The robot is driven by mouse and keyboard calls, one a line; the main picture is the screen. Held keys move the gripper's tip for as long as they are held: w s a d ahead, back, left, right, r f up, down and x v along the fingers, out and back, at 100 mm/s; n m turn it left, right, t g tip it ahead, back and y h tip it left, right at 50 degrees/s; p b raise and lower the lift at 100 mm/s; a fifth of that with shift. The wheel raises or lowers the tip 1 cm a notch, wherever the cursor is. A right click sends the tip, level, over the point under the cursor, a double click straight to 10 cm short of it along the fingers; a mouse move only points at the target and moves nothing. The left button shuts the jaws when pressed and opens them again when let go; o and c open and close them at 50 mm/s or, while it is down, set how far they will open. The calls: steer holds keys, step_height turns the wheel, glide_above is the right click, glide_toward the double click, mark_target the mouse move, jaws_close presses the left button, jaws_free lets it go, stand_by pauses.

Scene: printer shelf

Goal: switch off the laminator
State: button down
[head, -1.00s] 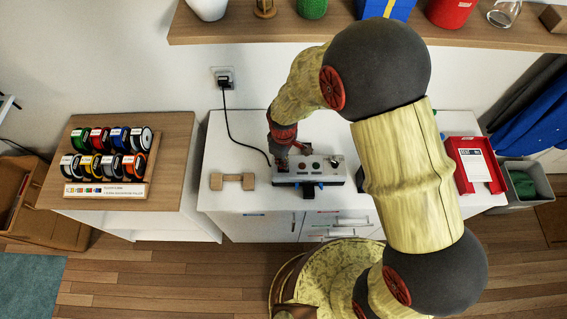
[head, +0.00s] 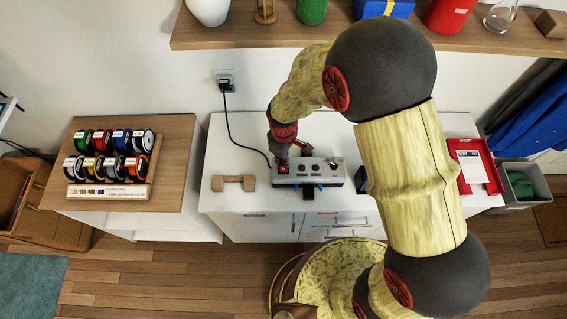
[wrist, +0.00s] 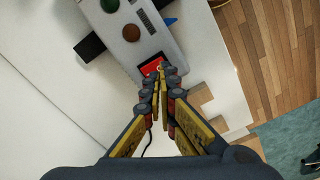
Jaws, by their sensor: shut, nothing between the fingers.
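The laminator (head: 332,178) looks like a light grey box with a row of round knobs on top, lying on the white cabinet top. It fills the upper middle of the wrist view (wrist: 128,42). A red switch (head: 282,169) sits at its left end and also shows in the wrist view (wrist: 151,66), partly behind my fingertips. My gripper (wrist: 161,72) is shut and empty, its tips right at the switch's edge. I cannot tell whether they touch it or which way the switch is tipped. In the head view my gripper (head: 283,158) is small and partly hidden by my wrist.
A wooden dumbbell-shaped block (head: 233,183) lies left of the laminator. A black cable (head: 232,130) runs to a wall socket. A red tray (head: 476,168) with a paper stands at the right. A rack of spools (head: 108,165) is at far left. A shelf (head: 280,36) hangs above.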

mark_target(284, 169)
step_height(284, 169, up, 4)
steer(key=shift+p, duration=1.15)
steer(key=shift+s+d+m, duration=0.1)
steer(key=shift+s+m, duration=0.1)
steer(key=shift+m, duration=0.1)
steer(key=s+d+r+m+t+b, duration=0.2)
steer(key=s+d+r+m+b, duration=0.4)
steer(key=d+r, duration=0.4)
steer(key=s+d+r+m+t+b, duration=0.3)
steer(key=s+d+r+m+b, duration=0.3)
steer(key=d+r, duration=0.5)
steer(key=shift+s+r+t, duration=0.3)
steer(key=shift+s+r, duration=0.4)
steer(key=shift+s, duration=0.35)
